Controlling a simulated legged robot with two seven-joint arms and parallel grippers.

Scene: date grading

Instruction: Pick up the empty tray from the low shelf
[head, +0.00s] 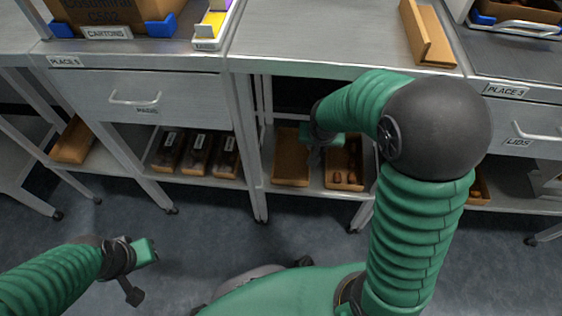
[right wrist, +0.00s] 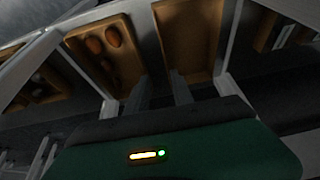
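The empty tray (head: 291,178), brown and shallow, lies on the low shelf under the middle table. It also shows in the right wrist view (right wrist: 190,32) with a bare floor. My right gripper (head: 315,157) reaches in under the table top. In the right wrist view its two fingers (right wrist: 160,82) are apart with nothing held, close to the tray's near edge; I cannot tell if they touch it. My left gripper (head: 138,278) hangs over the floor at lower left, far from the shelf; its finger gap is unclear.
A tray with several dates (head: 343,183) stands just right of the empty one. Packed boxes (head: 197,155) and a brown tray (head: 74,140) sit on shelves further left. A table leg (head: 252,165) is left of the empty tray. The table top (head: 310,35) overhangs the shelf.

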